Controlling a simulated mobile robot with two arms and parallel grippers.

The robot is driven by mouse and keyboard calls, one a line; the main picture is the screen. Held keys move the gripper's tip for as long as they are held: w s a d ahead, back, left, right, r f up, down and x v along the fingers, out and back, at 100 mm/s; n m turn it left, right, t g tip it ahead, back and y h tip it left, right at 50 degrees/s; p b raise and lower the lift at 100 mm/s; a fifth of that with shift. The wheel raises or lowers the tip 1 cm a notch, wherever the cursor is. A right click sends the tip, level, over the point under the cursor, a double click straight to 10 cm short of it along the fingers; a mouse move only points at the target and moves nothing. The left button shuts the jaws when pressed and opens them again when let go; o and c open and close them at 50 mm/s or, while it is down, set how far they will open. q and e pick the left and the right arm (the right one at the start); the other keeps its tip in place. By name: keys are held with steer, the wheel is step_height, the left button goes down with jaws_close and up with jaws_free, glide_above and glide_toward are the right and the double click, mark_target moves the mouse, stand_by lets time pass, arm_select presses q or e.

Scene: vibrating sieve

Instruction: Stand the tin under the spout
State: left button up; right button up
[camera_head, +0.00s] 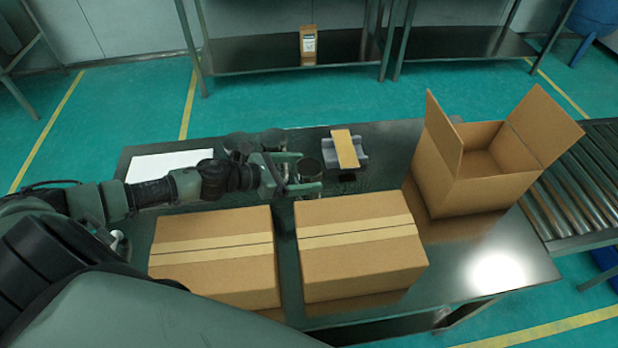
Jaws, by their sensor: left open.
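My left arm comes in from the left across the table, and its open left gripper (297,172) is at the middle of the table. A small dark round tin (311,168) is at its fingertips; I cannot tell whether they touch it. Other dark round shapes (273,139) sit just behind my gripper, partly hidden by the arm, and I cannot tell what they are. No spout can be made out. My right gripper is not in view.
Two closed cartons (215,250) (360,240) lie in front of the gripper. An open carton (475,175) stands at right, beside a roller conveyor (585,170). A grey holder with a tan block (346,148) is right of the tin. A white sheet (165,163) lies at left.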

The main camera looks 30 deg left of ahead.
mark_target(320, 168)
arm_select(q)
steer(key=p+x, duration=0.1)
steer(key=x, duration=0.4)
steer(key=shift+w+a+p, duration=0.3)
steer(key=shift+p, duration=0.05)
steer(key=shift+w+d+f, duration=0.15)
steer(key=shift+w, duration=0.05)
steer(key=c, duration=1.6)
steer(key=shift+c, duration=0.2)
